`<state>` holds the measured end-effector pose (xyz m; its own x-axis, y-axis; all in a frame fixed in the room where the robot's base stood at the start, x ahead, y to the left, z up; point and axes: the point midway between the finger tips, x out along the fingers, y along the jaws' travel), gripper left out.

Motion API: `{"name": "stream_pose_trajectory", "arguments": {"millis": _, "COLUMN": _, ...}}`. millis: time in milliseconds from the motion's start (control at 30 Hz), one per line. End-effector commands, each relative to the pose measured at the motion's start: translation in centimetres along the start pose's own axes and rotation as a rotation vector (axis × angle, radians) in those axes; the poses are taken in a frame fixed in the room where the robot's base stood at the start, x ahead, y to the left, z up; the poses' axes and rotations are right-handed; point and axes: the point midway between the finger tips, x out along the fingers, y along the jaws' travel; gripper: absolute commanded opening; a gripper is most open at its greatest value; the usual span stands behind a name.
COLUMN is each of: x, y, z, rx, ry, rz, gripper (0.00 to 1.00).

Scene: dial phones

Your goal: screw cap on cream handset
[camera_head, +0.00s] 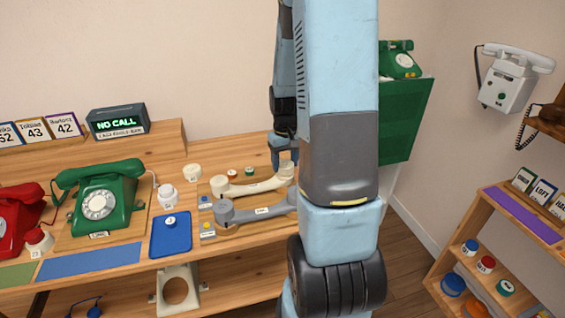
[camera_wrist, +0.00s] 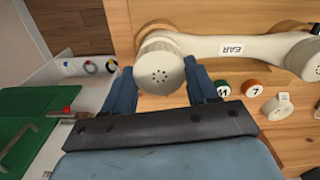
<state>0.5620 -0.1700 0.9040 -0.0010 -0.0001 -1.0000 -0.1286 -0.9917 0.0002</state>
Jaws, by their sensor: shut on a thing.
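The cream handset (camera_head: 248,187) lies on a wooden board, above a grey handset (camera_head: 250,212). The wrist view shows its body (camera_wrist: 245,47) with an "EAR" label. My gripper (camera_head: 285,162) is over its right end. In the wrist view, my gripper (camera_wrist: 160,66) has its two blue fingers on either side of a round cream cap (camera_wrist: 160,76) with small holes, and is shut on it. The cap sits at the handset's ear end; I cannot tell how tightly it is seated. The other end (camera_wrist: 306,62) is partly cut off.
Green (camera_wrist: 222,88) and orange (camera_wrist: 252,88) small caps and a cream one (camera_wrist: 279,106) stand near the handset. A green phone (camera_head: 101,203), a red phone (camera_head: 15,218) and a blue mat (camera_head: 171,240) are to the left. A green cabinet (camera_head: 405,120) stands behind my arm.

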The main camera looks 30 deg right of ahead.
Motion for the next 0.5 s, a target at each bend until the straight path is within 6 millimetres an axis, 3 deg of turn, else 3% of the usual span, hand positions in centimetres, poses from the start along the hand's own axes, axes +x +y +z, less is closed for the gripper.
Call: {"name": "stream_pose_trajectory", "arguments": {"millis": 500, "x": 0.65, "y": 0.01, "z": 0.03, "rx": 0.0, "ry": -0.001, "rz": 0.0, "gripper": 0.34}}
